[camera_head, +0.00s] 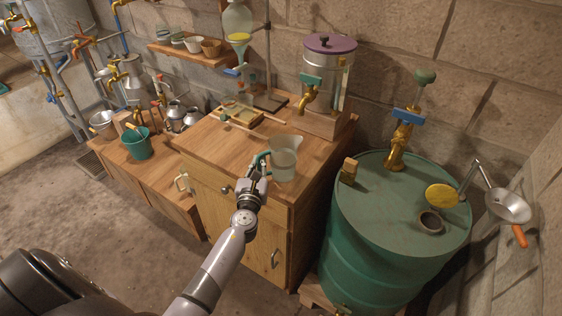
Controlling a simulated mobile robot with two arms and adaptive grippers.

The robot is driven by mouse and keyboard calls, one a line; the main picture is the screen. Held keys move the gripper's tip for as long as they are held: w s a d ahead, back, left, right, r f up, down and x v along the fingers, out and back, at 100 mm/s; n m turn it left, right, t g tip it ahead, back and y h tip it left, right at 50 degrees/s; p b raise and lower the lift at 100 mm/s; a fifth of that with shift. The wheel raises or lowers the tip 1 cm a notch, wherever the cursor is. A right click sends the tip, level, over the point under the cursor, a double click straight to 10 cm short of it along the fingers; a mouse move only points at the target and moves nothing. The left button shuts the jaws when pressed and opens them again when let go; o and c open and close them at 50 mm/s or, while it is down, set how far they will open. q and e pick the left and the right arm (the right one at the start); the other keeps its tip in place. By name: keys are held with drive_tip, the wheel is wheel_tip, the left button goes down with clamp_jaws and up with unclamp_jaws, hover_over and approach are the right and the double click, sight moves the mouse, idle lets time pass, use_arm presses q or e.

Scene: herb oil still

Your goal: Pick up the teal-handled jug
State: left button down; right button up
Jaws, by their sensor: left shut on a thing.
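The clear jug (285,158) with a teal handle stands upright at the front edge of the wooden cabinet top (215,141). Its handle is on its left side, partly hidden by my gripper. My left gripper (261,165) is shut on the teal handle. I cannot tell whether the jug's base touches the wood. My right gripper is not in view.
A steel urn (325,75) with a brass tap stands behind the jug. A stand with a glass flask (237,20) is at the back. A green drum (380,230) stands to the right, with a wooden block (349,170) on it. A teal bucket (138,145) is at left.

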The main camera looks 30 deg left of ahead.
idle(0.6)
use_arm(q)
drive_tip(key=shift+r, duration=0.1)
drive_tip(key=shift+r+p, duration=0.5)
drive_tip(key=shift+r, duration=0.05)
wheel_tip(320, 180, up, 19)
drive_tip(key=p, duration=1.2)
